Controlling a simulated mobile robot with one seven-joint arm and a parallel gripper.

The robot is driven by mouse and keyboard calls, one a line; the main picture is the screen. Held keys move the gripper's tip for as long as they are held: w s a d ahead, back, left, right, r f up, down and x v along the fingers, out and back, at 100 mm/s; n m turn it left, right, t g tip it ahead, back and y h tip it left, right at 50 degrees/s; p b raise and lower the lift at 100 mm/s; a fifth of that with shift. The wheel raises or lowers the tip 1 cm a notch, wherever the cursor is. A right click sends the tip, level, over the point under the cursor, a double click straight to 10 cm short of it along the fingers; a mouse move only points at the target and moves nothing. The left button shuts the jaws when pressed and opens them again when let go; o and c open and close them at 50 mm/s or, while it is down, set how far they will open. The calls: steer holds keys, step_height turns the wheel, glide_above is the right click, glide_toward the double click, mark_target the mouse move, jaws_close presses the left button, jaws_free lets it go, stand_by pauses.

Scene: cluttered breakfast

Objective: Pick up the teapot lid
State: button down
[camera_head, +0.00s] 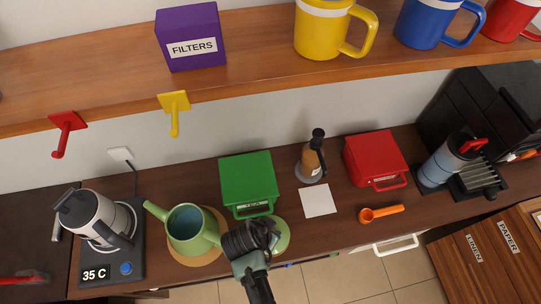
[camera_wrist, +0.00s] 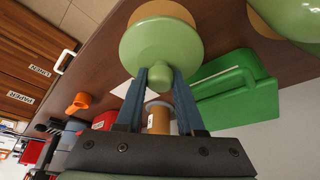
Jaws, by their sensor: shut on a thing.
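The light-green teapot (camera_head: 196,241) stands open on a round cork mat, its inside bluish. Part of it shows at the top right in the wrist view (camera_wrist: 302,18). The green teapot lid (camera_wrist: 155,48) is a round disc with a small knob, in the wrist view. My gripper (camera_wrist: 160,78) is shut on the lid at its knob, between two blue fingers. In the head view my gripper (camera_head: 252,240) is just right of the teapot and hides most of the lid.
A green box (camera_head: 249,178) stands behind my gripper. A wooden mill (camera_head: 311,160), white square (camera_head: 319,201), orange scoop (camera_head: 381,213) and red box (camera_head: 375,158) are to the right. A shelf (camera_head: 250,66) runs above.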

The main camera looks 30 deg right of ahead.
steer(key=s+a+b, duration=0.1)
steer(key=s+a, duration=0.3)
steer(key=a, duration=0.3)
steer(key=s+a+b, duration=0.1)
steer(key=s+a, duration=0.3)
steer(key=a, duration=0.4)
steer(key=shift+s+a+f+b, duration=0.15)
steer(key=shift+s+a+b, duration=0.15)
steer(key=shift+b, duration=0.1)
steer(key=shift+d, duration=0.1)
